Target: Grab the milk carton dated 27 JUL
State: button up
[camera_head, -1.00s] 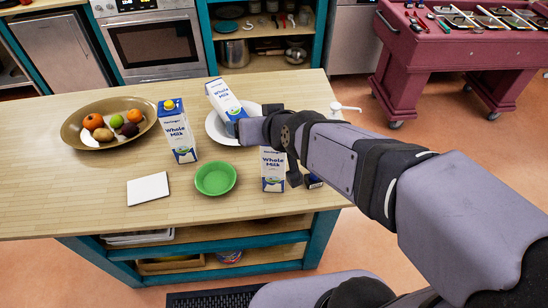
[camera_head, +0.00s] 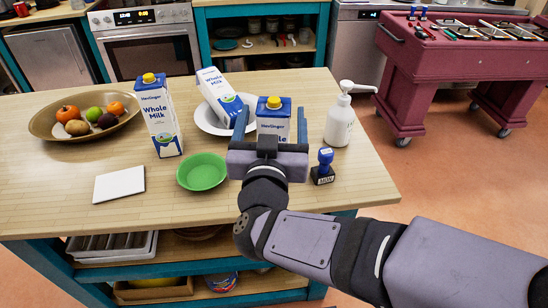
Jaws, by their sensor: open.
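Three white and blue "Whole Milk" cartons are on the wooden counter. One carton (camera_head: 158,118) stands upright at the left. A second carton (camera_head: 220,97) leans tilted on a white plate (camera_head: 205,122). The third carton (camera_head: 273,117) stands to the right, with its lower part hidden behind my gripper. No date is readable on any carton. My gripper (camera_head: 270,125) is open, its fingers pointing away from the camera. In the picture one finger lies on each side of the third carton's visible part; I cannot tell whether they touch it.
A green bowl (camera_head: 202,172) sits just left of my gripper. A stamp (camera_head: 323,167) and a white pump bottle (camera_head: 340,122) stand to the right. A blank white card (camera_head: 119,184) and a fruit bowl (camera_head: 45,122) are at the left. The front right counter corner is clear.

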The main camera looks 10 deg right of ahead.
aim_at(274, 108)
jog(key=shift+s+d+f, duration=0.1)
jog(key=shift+s+f, duration=0.05)
jog(key=shift+f, duration=0.2)
jog(key=shift+w+d+r+p, duration=0.1)
jog(key=shift+w+r+p, duration=0.1)
jog(key=shift+w+p, duration=0.4)
jog(key=shift+w+d+f+p, duration=0.1)
jog(key=shift+w+f+p, duration=0.1)
jog(key=shift+w+p, duration=0.4)
jog(key=shift+s, duration=0.1)
jog(key=shift+w+r+p, duration=0.2)
jog(key=shift+w+p, duration=0.15)
jog(key=shift+p, duration=0.55)
jog(key=shift+w+d+p, duration=0.15)
jog(key=shift+w+p, duration=0.4)
jog(key=shift+p, duration=0.4)
jog(key=shift+w+d+f+p, duration=0.1)
jog(key=shift+w+d+p, duration=0.1)
jog(key=shift+w, duration=0.65)
jog(key=shift+w+d+f+p, duration=0.1)
jog(key=shift+w+p, duration=0.1)
jog(key=shift+w, duration=0.6)
jog(key=shift+c, duration=0.5)
